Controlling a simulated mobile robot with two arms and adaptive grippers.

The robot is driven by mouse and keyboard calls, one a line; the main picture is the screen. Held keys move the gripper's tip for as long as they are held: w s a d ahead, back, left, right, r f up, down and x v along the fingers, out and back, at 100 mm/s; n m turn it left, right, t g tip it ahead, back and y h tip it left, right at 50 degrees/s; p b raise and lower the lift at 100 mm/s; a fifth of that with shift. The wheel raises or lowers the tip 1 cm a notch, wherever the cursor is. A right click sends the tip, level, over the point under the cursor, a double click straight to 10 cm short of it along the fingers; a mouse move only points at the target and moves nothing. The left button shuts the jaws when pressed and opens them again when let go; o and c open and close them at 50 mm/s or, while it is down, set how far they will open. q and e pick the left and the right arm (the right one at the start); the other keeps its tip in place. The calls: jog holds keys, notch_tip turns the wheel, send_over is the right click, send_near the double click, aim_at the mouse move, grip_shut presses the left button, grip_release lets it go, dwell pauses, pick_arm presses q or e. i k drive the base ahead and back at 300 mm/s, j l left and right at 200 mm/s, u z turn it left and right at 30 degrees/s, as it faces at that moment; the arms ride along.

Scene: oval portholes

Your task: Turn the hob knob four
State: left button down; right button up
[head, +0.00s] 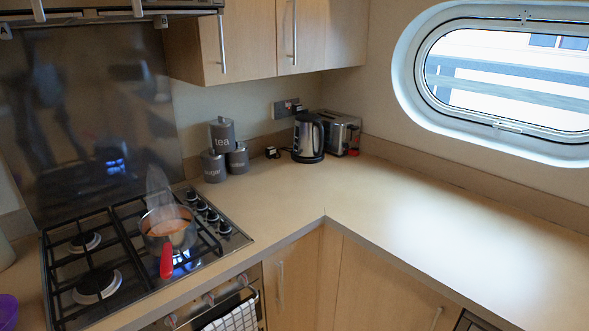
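The gas hob (75,308) is at the lower left, set into the worktop. A row of several dark hob knobs (213,216) runs along its right side, the nearest one (225,228) close to the hob's right edge. No numbers can be read on the knobs, so I cannot tell which is four. A pan (158,228) with a red handle (167,262) stands on the burner grate just left of the knobs, with brownish contents and a pale wisp above it. Neither of my grippers is in view.
Oven knobs (208,298) and a hanging towel (233,318) are below the worktop edge. The worktop (420,215) on the right is clear.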

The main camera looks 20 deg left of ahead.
aim_at(190, 195)
jog(key=u, duration=1.45)
jog(key=l+u, duration=0.1)
